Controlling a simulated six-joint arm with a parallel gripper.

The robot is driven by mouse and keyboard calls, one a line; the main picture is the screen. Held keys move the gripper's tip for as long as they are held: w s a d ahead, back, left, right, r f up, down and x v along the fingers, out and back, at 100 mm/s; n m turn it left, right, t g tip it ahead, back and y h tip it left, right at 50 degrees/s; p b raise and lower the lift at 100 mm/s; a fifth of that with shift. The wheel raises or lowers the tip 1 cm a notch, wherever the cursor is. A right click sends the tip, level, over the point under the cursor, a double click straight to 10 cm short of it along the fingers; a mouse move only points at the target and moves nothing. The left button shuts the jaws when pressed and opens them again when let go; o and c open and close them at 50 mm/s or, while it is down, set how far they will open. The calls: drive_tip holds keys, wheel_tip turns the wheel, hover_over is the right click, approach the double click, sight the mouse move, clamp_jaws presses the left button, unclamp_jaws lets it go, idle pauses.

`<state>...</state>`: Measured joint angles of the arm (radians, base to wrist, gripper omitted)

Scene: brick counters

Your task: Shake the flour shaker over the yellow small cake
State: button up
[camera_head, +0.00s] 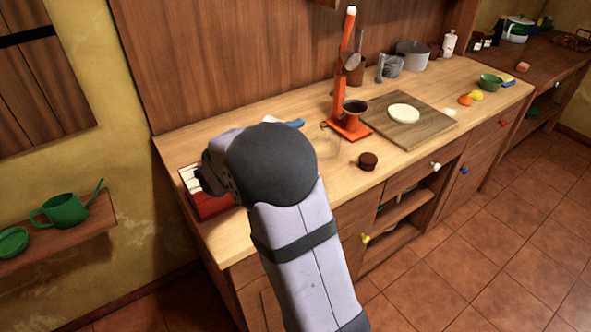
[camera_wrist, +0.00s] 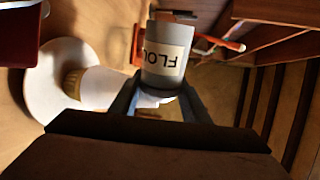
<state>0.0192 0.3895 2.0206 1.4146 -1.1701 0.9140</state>
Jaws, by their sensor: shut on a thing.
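In the wrist view my gripper (camera_wrist: 159,90) is shut on the flour shaker (camera_wrist: 167,52), a grey can with a pale label whose visible letters read "FLOU". To its left, the small cake (camera_wrist: 73,83) with a yellow-brown ribbed side and a pale top stands on a white plate (camera_wrist: 40,92). The shaker appears apart from the cake; its exact height above the counter is hard to tell. In the head view my arm's grey wrist covers the gripper, the shaker, the cake and nearly all of the plate.
A red box (camera_head: 207,206) lies on the counter left of my wrist. An orange-red press (camera_head: 349,127) stands at the back, near a wooden board (camera_head: 428,134) bearing a white disc (camera_head: 404,113). A small dark brown round thing (camera_head: 368,161) lies near the front edge.

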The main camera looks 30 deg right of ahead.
wheel_tip(320, 180, down, 3)
drive_tip(key=shift+r+b, duration=0.15)
drive_tip(key=shift+b, duration=0.95)
drive_tip(key=shift+r+p, duration=1.15)
drive_tip(key=shift+r, duration=0.55)
wheel_tip(320, 180, down, 3)
drive_tip(key=b, duration=0.3)
drive_tip(key=shift+f, duration=0.2)
drive_tip(key=shift+r+p, duration=0.9)
drive_tip(key=shift+r, duration=0.8)
wheel_tip(320, 180, down, 3)
drive_tip(key=b, duration=0.3)
drive_tip(key=shift+f, duration=0.2)
drive_tip(key=shift+r, duration=0.2)
